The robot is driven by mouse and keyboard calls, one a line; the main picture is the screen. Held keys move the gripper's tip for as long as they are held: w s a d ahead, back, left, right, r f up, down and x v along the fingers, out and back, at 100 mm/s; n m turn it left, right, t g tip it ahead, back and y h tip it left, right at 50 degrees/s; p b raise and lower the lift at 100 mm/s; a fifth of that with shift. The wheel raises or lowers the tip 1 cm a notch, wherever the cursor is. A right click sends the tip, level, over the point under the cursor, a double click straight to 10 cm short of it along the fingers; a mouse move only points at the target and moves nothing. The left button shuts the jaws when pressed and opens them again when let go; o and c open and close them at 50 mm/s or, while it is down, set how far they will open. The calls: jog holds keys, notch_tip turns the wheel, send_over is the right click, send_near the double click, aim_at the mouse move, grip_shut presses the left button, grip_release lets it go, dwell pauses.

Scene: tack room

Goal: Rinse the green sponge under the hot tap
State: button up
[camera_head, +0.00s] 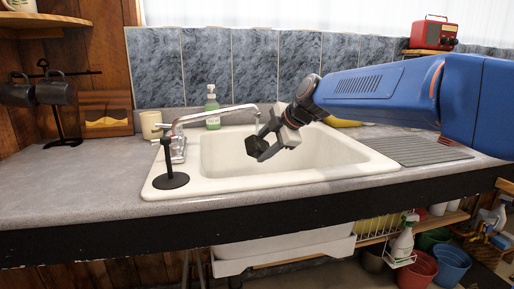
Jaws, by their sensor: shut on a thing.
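My gripper (259,149) is over the left part of the white sink (346,160), just right of and below the end of the chrome tap spout (218,114). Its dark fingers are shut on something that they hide. I cannot make out the green sponge anywhere in view. The tap's base and handles (178,150) stand at the sink's left rim, partly behind a black rod. I cannot tell which handle is hot, and no running water can be made out.
A black rod on a round foot (171,181) stands at the sink's front left corner, close to the tap. A green soap bottle (212,107) and a cream mug (151,125) stand behind. A grey ribbed drainer (415,151) lies right. The left counter is mostly clear.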

jog(key=shift+w+a, duration=0.25)
jog(key=shift+w, duration=0.6)
dwell(0.3)
dwell(0.4)
jog(key=s+d, duration=0.4)
jog(key=d, duration=0.4)
jog(key=shift+s+d, duration=0.35)
jog(key=shift+s, duration=0.05)
dwell(0.4)
